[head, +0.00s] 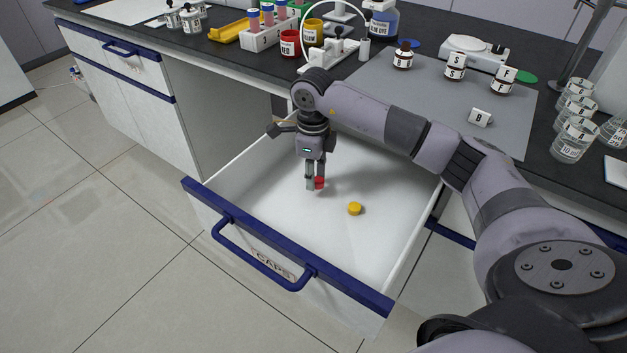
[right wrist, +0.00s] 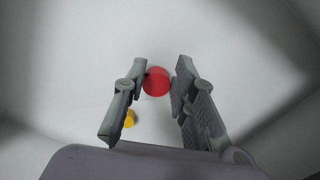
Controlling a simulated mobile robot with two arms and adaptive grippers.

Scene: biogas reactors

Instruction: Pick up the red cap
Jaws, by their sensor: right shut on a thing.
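The red cap (head: 319,183) is inside the open white drawer, low near its floor. My right gripper (head: 314,184) reaches down into the drawer and is shut on the red cap. In the right wrist view the red cap (right wrist: 157,81) shows as a round disc between the two fingertips (right wrist: 158,84). I cannot tell whether the cap still touches the drawer floor. My left gripper is not in view.
A yellow cap (head: 355,208) lies on the drawer floor, right of my gripper. The drawer walls and the blue-edged front with the CAPS label (head: 273,264) surround the hand. Bottles, jars and beakers (head: 573,139) stand on the dark bench above.

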